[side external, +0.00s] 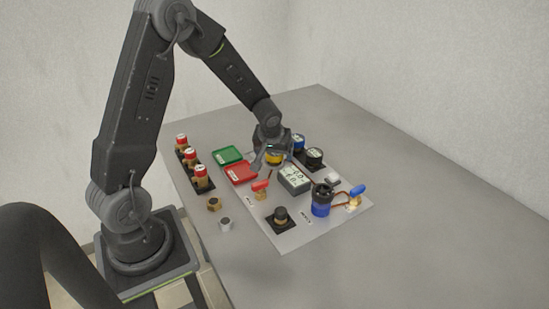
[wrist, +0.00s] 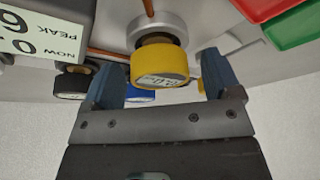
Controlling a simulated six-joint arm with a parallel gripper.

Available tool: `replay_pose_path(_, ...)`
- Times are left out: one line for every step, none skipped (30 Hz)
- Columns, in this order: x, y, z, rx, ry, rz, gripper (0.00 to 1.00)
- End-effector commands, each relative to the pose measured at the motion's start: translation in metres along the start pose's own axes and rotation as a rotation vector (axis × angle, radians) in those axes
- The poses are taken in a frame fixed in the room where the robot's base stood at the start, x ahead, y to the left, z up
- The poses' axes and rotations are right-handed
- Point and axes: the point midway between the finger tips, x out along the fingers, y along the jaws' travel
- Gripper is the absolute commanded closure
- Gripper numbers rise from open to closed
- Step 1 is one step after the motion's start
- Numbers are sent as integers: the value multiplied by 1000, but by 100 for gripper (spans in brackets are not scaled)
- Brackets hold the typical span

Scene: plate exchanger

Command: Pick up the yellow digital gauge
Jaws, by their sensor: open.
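The yellow digital gauge (wrist: 158,66) shows in the wrist view as a short yellow cylinder with a pale display face. It sits at a round grey fitting on the panel. My gripper (wrist: 161,76) is open, with one blue finger on each side of the gauge. A gap shows between each finger and the gauge, so I see no contact. In the side external view, the yellow gauge (side external: 274,157) is partly hidden by my gripper (side external: 268,160), which is low over the panel.
A grey display box (side external: 294,178) stands close by, also seen in the wrist view (wrist: 40,32). Red (side external: 241,173) and green (side external: 228,156) trays lie left. Blue (side external: 298,142) and black (side external: 315,157) gauges stand behind. A red-handled valve (side external: 261,186) is in front. The table's right side is clear.

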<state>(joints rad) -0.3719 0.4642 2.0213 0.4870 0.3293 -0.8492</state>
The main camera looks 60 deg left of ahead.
Motion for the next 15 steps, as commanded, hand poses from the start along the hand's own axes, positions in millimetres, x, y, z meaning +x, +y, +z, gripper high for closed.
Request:
replay_pose_path(0,0,0,0,0,0,17)
replay_pose_path(0,0,0,0,0,0,19)
replay_pose_path(0,0,0,0,0,0,23)
replay_pose_path(0,0,0,0,0,0,26)
replay_pose_path(0,0,0,0,0,0,29)
replay_pose_path(0,0,0,0,0,0,33)
replay_pose_path(0,0,0,0,0,0,36)
replay_pose_path(0,0,0,0,0,0,39)
replay_pose_path(0,0,0,0,0,0,42)
replay_pose_path(0,0,0,0,0,0,45)
replay_pose_path(0,0,0,0,0,0,48)
replay_pose_path(0,0,0,0,0,0,52)
replay_pose_path(0,0,0,0,0,0,55)
replay_pose_path(0,0,0,0,0,0,58)
replay_pose_path(0,0,0,0,0,0,62)
